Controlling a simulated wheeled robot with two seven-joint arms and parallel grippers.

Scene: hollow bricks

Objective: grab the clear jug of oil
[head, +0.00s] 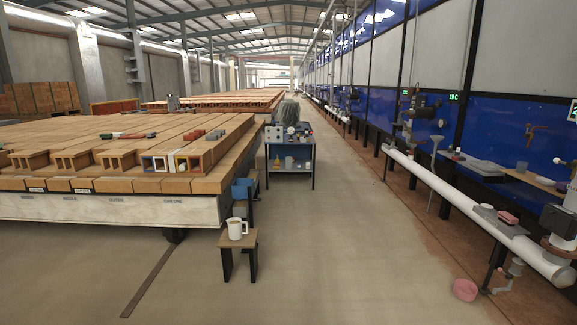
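A blue cart (276,173) stands in the aisle a little left of centre, some way ahead. On its lower shelf is a small pale container with a yellowish tint (289,162), too small to tell whether it is the clear jug of oil. A white mug-like vessel with a handle and a brownish content (236,228) stands upright on a small wooden stool (238,243), nearer on the left. I see no clearly recognisable clear jug. Neither of my grippers is in view.
A long platform with rows of bricks (120,185) fills the left. A white pipe (440,190) with valves runs along the blue-panelled wall on the right. A pink bucket (464,290) sits on the floor at lower right. The middle aisle (335,240) is clear.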

